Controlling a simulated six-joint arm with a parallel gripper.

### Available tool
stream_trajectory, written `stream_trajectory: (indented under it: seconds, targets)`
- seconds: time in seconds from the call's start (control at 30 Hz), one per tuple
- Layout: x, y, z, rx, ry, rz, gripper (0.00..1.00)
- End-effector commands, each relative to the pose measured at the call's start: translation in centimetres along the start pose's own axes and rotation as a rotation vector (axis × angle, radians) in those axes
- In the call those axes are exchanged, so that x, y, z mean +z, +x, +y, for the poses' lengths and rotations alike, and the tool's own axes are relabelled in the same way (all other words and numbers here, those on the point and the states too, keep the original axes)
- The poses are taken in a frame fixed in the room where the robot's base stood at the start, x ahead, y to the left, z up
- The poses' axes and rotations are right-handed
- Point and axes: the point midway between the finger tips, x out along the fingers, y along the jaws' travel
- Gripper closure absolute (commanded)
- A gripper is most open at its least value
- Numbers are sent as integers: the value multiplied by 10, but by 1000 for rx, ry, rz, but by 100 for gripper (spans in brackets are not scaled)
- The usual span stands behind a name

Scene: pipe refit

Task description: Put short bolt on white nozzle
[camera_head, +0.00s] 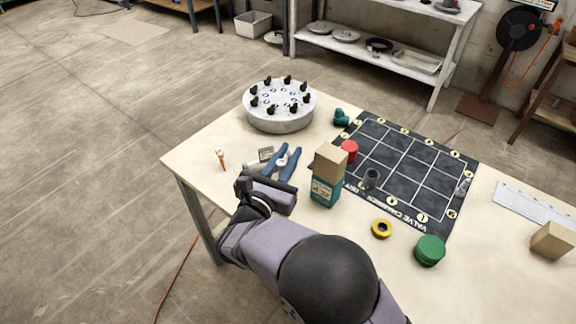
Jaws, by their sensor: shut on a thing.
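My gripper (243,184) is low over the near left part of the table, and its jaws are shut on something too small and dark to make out. I cannot pick out the short bolt. A small upright piece (221,160), pale on top and orange below, is at the table's left edge, beyond and left of my gripper. I cannot tell whether it is the white nozzle. A round pale grey flange (280,123) with several black bolts around its top is at the back left.
Blue-handled pliers (287,166) lie just beyond my gripper. A teal box with a tan block (328,176) stands to the right. A dark gridded mat (415,165) lies farther right, with a red cap (349,151), yellow ring (381,228) and green cap (429,250) around it.

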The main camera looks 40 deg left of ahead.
Motion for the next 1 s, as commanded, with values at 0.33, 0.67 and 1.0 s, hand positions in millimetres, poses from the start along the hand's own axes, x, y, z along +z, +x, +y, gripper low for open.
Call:
stream_trajectory:
  seconds: [0.33, 0.67, 1.0]
  targets:
    - [-36, 0, 0, -1, -1, 0, 100]
    - [-39, 0, 0, 0, 0, -1, 100]
    - [-41, 0, 0, 0, -1, 1, 63]
